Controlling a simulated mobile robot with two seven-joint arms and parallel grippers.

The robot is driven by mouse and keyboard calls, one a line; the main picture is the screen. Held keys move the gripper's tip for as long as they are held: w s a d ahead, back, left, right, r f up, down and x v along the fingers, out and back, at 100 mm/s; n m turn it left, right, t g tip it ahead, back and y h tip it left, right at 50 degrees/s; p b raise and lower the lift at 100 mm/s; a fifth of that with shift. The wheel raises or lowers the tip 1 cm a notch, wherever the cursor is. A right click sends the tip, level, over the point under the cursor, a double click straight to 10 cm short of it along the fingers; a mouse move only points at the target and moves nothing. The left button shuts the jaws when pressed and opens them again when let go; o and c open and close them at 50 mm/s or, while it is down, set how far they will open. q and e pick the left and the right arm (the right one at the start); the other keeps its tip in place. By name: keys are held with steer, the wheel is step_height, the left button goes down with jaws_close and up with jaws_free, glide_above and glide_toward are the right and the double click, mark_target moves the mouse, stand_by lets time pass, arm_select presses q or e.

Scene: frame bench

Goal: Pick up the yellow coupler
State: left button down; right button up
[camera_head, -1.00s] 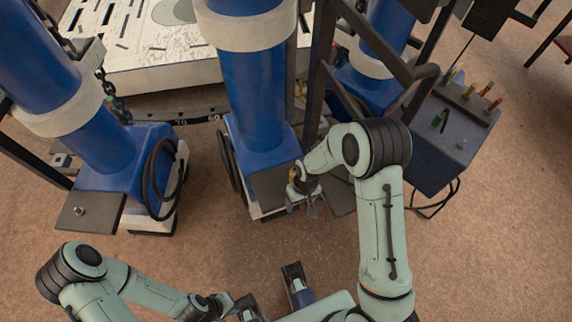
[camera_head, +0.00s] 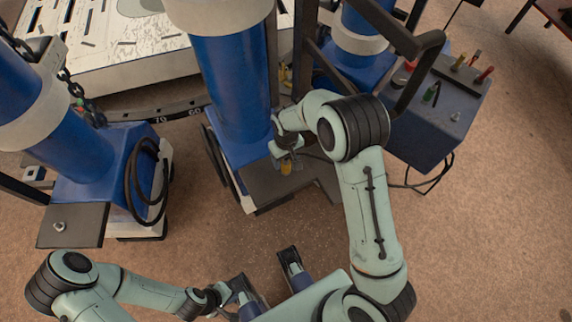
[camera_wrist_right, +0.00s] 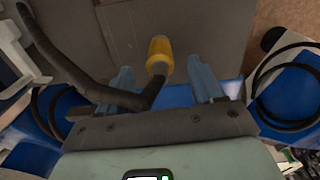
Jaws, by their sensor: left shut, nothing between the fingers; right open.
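The yellow coupler (camera_wrist_right: 159,54) is at the end of a black hose (camera_wrist_right: 75,72) in the right wrist view, in front of a grey plate. It also shows as a small yellow spot (camera_head: 286,169) in the head view, over the dark step at the middle blue column's foot. My right gripper (camera_head: 284,156) is open there, partly hidden by its own arm. Its two blue-grey fingers (camera_wrist_right: 163,72) stand on either side of the coupler, apart from it, with the coupler reaching past their tips. My left gripper (camera_head: 222,292) is shut and empty, low in the head view.
Blue columns (camera_head: 232,85) stand on blue bases with dark steps (camera_head: 74,224). A dark box (camera_head: 430,125) with coloured handles stands right of my right arm. Black hoses (camera_head: 146,180) hang at the left base. The brown floor (camera_head: 490,240) at lower right is clear.

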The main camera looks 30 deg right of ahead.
mark_target(286, 163)
step_height(286, 163, down, 4)
steer(key=shift+f, duration=0.2)
jaws_close()
steer(key=shift+r, duration=0.2)
